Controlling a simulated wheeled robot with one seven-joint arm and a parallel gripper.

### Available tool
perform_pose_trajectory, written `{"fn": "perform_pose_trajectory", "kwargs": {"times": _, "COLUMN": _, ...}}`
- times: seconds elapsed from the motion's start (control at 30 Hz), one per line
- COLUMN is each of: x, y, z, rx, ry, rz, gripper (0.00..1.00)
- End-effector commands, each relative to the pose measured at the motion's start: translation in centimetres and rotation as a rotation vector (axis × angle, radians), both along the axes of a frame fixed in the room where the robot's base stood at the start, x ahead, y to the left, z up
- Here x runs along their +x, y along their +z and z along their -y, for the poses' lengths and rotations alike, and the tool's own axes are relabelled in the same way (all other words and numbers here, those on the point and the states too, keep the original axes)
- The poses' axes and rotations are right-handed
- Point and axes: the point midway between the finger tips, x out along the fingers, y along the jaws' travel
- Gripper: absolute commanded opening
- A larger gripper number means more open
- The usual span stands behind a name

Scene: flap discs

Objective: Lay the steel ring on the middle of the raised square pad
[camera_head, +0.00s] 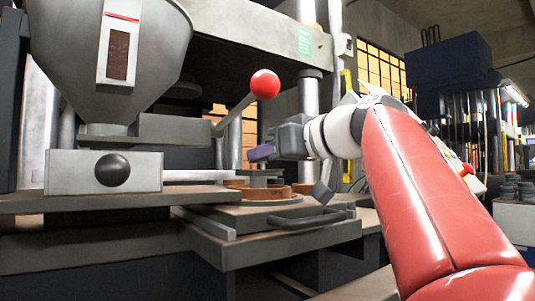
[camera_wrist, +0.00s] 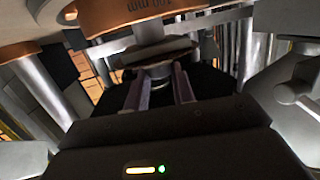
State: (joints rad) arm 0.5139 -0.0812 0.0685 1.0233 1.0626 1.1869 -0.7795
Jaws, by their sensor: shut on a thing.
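My gripper (camera_head: 262,152), with purple fingers, reaches left over the press from the red arm. In the wrist view its two fingers (camera_wrist: 158,92) close from both sides on a small silver piece, which looks like the steel ring (camera_wrist: 157,72). The fingers hide part of it, and its hole does not show. In the head view the ring cannot be told apart from the grey parts under the fingers. A raised square plate (camera_head: 233,217), which looks like the pad, lies below the gripper. A copper-coloured round base (camera_head: 262,194) stands on it; its middle is partly hidden.
A grey hopper (camera_head: 110,50) and a block with a black knob (camera_head: 112,171) stand left. A lever with a red ball (camera_head: 265,84) rises close above the gripper. A dark handle (camera_head: 295,220) sticks out in front of the plate. Steel columns (camera_head: 308,95) stand behind.

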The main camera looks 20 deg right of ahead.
Motion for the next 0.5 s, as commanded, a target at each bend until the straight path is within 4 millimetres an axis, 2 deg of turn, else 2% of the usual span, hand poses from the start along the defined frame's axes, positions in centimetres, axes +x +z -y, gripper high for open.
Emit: {"fn": "perform_pose_trajectory", "kwargs": {"times": 0.5, "x": 0.01, "y": -0.68, "z": 0.0, "rx": 0.0, "ry": 0.0, "rz": 0.0, "gripper": 0.04}}
